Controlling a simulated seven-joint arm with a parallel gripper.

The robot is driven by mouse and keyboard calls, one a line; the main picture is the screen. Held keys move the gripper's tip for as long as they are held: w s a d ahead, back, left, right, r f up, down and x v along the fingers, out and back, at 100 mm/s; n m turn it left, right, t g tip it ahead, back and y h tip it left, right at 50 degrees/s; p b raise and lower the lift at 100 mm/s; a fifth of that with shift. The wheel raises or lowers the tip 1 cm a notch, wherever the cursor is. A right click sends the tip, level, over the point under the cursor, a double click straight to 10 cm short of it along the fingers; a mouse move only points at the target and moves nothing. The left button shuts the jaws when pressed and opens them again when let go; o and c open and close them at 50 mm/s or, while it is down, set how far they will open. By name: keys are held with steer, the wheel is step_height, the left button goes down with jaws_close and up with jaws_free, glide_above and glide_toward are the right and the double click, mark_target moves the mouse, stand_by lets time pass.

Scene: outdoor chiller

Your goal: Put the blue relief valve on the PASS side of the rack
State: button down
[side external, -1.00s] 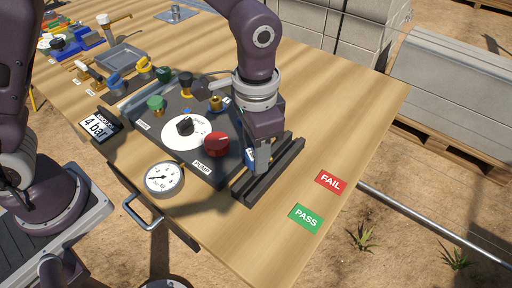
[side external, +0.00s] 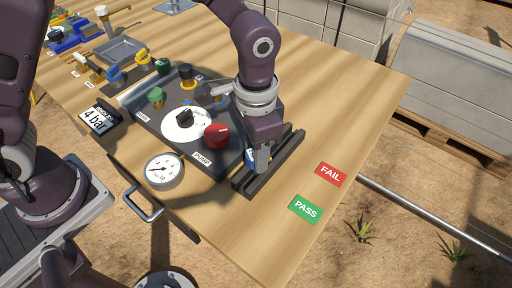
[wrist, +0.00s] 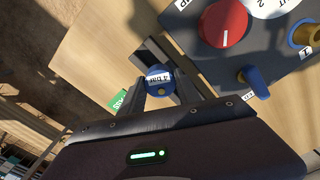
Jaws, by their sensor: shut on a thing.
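My gripper (side external: 262,160) is shut on the blue relief valve (wrist: 158,87), a round blue body with a white label that seems to read 4 bar. In the side view the gripper mostly hides the valve; only a bit of blue and white shows at its left. The gripper is low over the dark two-railed rack (side external: 287,155), nearer its PASS end. I cannot tell whether the valve touches the rails. The green PASS sign (side external: 306,208) and the red FAIL sign (side external: 331,174) lie on the table right of the rack.
The dark test panel with a red PUMP knob (side external: 217,136) and a white dial (side external: 184,123) stands just left of the rack. A pressure gauge (side external: 164,171) is at the near edge. Several other valves and a grey tray (side external: 118,52) are farther back.

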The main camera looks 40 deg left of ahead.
steer(key=shift+f, duration=0.9)
steer(key=c, duration=0.8)
jaws_free()
steer(key=o, duration=0.5)
steer(key=shift+r, duration=3.5)
